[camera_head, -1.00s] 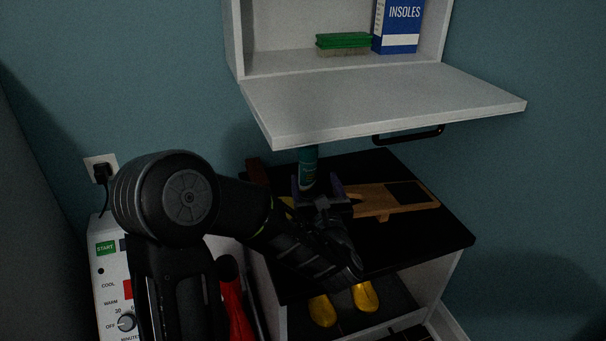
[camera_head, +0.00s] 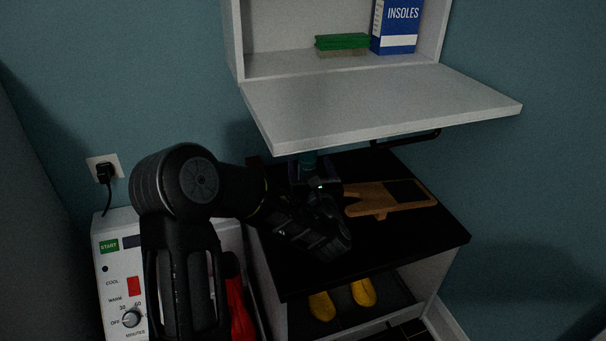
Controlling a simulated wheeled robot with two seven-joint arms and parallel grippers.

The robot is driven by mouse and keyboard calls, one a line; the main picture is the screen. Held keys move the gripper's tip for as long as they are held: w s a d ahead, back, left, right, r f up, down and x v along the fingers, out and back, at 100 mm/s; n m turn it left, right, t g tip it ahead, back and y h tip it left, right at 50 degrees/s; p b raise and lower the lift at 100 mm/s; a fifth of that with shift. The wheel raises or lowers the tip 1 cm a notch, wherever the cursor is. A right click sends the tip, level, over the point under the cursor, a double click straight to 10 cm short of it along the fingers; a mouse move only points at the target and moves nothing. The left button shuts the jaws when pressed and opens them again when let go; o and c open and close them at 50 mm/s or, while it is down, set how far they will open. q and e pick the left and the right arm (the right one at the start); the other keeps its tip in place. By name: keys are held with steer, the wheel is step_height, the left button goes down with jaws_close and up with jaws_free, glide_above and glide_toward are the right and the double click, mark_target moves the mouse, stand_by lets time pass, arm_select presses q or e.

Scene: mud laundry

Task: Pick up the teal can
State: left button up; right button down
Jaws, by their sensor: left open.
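The teal can (camera_head: 309,159) stands on the black top of the low cabinet (camera_head: 390,240), under the open flap of the wall cabinet. Only a small upper part of the can shows; my left gripper hides the rest, and the flap's edge is just above it. My left gripper (camera_head: 312,178) is open, with its fingers at the can, one on each side as far as I can see. I cannot tell whether the fingers touch it. My right gripper is not in view.
The white flap (camera_head: 380,105) juts out low over the can, with a black handle beneath. A wooden boot jack (camera_head: 385,199) lies right of the gripper. A white dryer (camera_head: 121,290) stands at left. Yellow shoes (camera_head: 363,292) sit below. An insoles box (camera_head: 396,27) and green brush (camera_head: 342,42) are above.

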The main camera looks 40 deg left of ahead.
mark_target(308, 160)
arm_select(q)
steer(key=b+x, duration=0.2)
steer(key=x, duration=0.3)
steer(key=shift+w+f, duration=0.1)
stand_by(0.5)
jaws_close()
stand_by(0.6)
